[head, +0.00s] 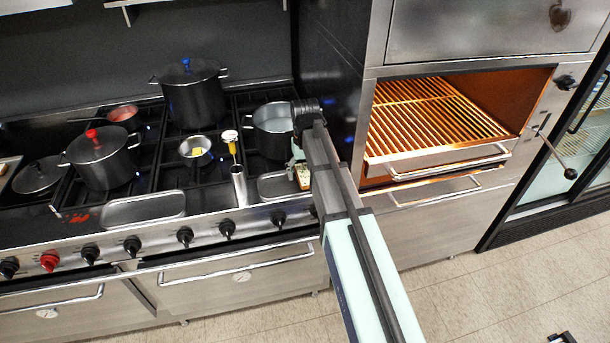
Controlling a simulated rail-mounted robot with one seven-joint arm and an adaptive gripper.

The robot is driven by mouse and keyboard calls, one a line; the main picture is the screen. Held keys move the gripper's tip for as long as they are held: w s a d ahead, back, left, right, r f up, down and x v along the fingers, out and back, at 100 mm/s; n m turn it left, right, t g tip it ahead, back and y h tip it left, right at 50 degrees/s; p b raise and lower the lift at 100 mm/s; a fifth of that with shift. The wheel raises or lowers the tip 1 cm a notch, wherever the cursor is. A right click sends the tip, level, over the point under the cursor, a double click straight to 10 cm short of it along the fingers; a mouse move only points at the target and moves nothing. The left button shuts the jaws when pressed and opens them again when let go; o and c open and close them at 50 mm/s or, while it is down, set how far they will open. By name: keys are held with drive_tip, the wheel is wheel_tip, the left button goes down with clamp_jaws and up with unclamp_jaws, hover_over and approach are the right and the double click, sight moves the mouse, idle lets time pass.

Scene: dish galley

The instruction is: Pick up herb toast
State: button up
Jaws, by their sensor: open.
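The herb toast (303,177) looks like a small pale piece with green flecks. It lies at the right end of a small metal tray (272,187) on the front right of the stove, and my arm partly covers it. My gripper (299,157) is just above the toast, mostly hidden behind my own arm. It is open, and nothing shows between its fingers. I cannot tell whether the fingers touch the toast.
A grey pot (271,130) stands close behind the gripper. A longer tray (144,208) lies further left. A glowing grill oven (430,120) opens at right. Dark pots fill the stove's left.

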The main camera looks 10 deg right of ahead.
drive_tip(key=c, duration=1.4)
drive_tip(key=shift+o, duration=0.2)
drive_tip(key=shift+r, duration=0.1)
